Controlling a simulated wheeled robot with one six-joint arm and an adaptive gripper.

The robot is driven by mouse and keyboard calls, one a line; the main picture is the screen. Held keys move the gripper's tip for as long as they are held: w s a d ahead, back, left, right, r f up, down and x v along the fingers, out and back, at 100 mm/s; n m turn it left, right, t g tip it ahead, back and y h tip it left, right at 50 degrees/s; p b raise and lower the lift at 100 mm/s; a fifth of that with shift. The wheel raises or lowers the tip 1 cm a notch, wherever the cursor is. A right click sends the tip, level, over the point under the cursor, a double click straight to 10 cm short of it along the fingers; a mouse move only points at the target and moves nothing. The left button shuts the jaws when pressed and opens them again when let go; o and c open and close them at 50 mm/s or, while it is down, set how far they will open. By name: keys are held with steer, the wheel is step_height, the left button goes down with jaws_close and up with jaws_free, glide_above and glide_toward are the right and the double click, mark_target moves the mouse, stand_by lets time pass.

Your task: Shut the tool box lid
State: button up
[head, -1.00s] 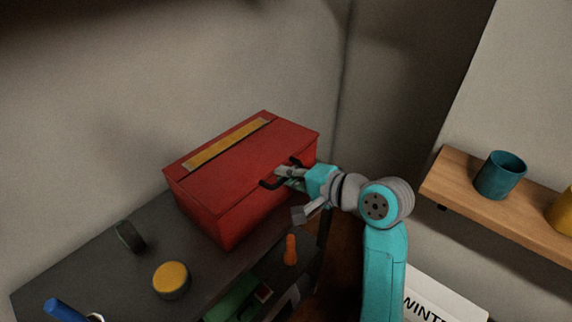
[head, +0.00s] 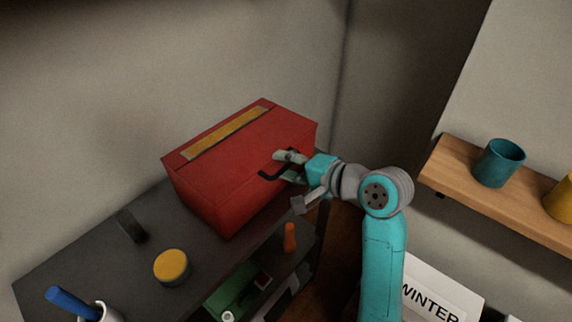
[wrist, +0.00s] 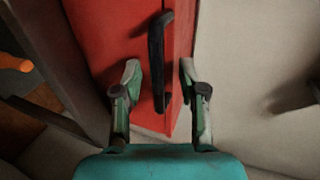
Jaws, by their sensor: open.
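The red tool box (head: 222,208) stands on the dark shelf top. Its red lid (head: 228,158), with a yellow strip along the back, lies down over the box; I cannot tell whether it is fully flush. A black handle (head: 266,177) shows at the front edge of the box. My gripper (head: 290,180) is at this handle, to its right in the head view. In the wrist view, my gripper (wrist: 160,72) is open, with one finger on each side of the black handle (wrist: 156,50). I cannot tell whether a finger touches it.
A yellow-topped round tin (head: 171,266), a dark round object (head: 132,227) and a cup with a blue-handled item (head: 72,304) are on the shelf top (head: 75,260). An orange object (head: 290,238) is below. A wooden wall shelf (head: 470,205) holds a teal cup (head: 499,163).

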steer(key=v, duration=0.8)
steer(key=shift+s+d, duration=0.2)
steer(key=shift+d, duration=0.05)
stand_by(0.5)
stand_by(0.4)
steer(key=s+d+f+m+t+h, duration=0.1)
steer(key=s+d+f+t+h, duration=0.1)
steer(key=f, duration=0.5)
steer(key=s+d+f+m+t+h, duration=0.1)
steer(key=s+f, duration=0.1)
steer(key=f, duration=0.4)
steer(key=s+d+f+n+t+h, duration=0.1)
steer(key=s+d+f+h, duration=0.15)
steer(key=s+f, duration=0.3)
steer(key=s+d+f+t+h, duration=0.1)
steer(key=s+d+f+h, duration=0.1)
steer(key=s+d+f, duration=0.3)
steer(key=s+d+r+n+h, duration=0.1)
steer(key=s+n, duration=0.2)
steer(key=s, duration=0.5)
steer(key=s+d+r+n+h, duration=0.1)
steer(key=s+n, duration=0.1)
steer(key=s, duration=0.6)
steer(key=s+d+r+n+t+h, duration=0.1)
steer(key=s+n, duration=0.2)
steer(key=s, duration=0.6)
steer(key=shift+r+n, duration=0.15)
steer(key=shift+n, duration=0.15)
steer(key=shift+s+h, duration=0.1)
steer(key=shift+h, duration=0.15)
